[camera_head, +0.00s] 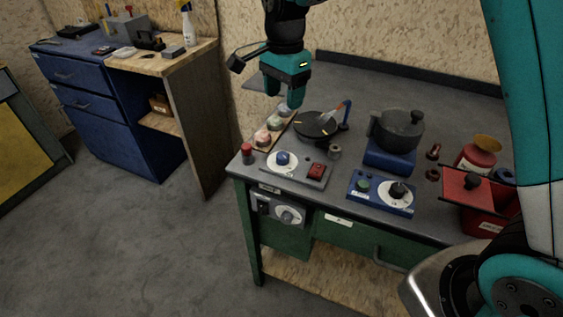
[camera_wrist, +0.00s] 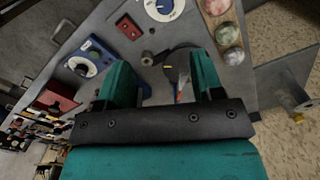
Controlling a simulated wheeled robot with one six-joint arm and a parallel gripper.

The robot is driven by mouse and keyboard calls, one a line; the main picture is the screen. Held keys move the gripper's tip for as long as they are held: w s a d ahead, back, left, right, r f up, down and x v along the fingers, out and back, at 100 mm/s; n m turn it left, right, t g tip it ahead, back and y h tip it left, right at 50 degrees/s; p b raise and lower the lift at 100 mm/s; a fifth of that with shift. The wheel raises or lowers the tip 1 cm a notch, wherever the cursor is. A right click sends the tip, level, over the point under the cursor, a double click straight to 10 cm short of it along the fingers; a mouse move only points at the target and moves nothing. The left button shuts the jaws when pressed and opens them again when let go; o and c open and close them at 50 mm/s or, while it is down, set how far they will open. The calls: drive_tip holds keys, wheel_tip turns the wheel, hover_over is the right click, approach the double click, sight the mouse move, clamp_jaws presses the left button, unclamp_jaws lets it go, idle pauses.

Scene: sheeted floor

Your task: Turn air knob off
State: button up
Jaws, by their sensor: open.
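Three dial knobs show in the head view, and I cannot read which one is marked air. A blue knob (camera_head: 283,158) sits on a white dial on a grey panel, beside a red switch (camera_head: 317,170). A black knob (camera_head: 397,190) sits on a white dial on a blue box (camera_head: 366,201). A grey knob (camera_head: 288,216) is on a box under the table's front edge. My gripper (camera_head: 283,98) is open and empty, above the table's back left. In the wrist view its fingers (camera_wrist: 163,85) are apart, and the blue knob (camera_wrist: 164,6) shows at the top edge.
A black round plate (camera_head: 314,126) with a tool lies below my gripper. Several coloured balls (camera_head: 269,131) sit in a wooden tray. A lidded pot (camera_head: 398,130) stands on a blue base. A red box (camera_head: 470,198) is at the right. Open floor lies in front and left.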

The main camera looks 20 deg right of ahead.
sight(282, 155)
drive_tip(key=shift+m, duration=0.6)
drive_tip(key=f, duration=0.6)
drive_tip(key=f+p, duration=0.1)
drive_tip(key=f, duration=0.5)
drive_tip(key=w+f+p, duration=0.1)
drive_tip(key=f, duration=0.5)
drive_tip(key=shift+f, duration=0.2)
drive_tip(key=c, duration=0.9)
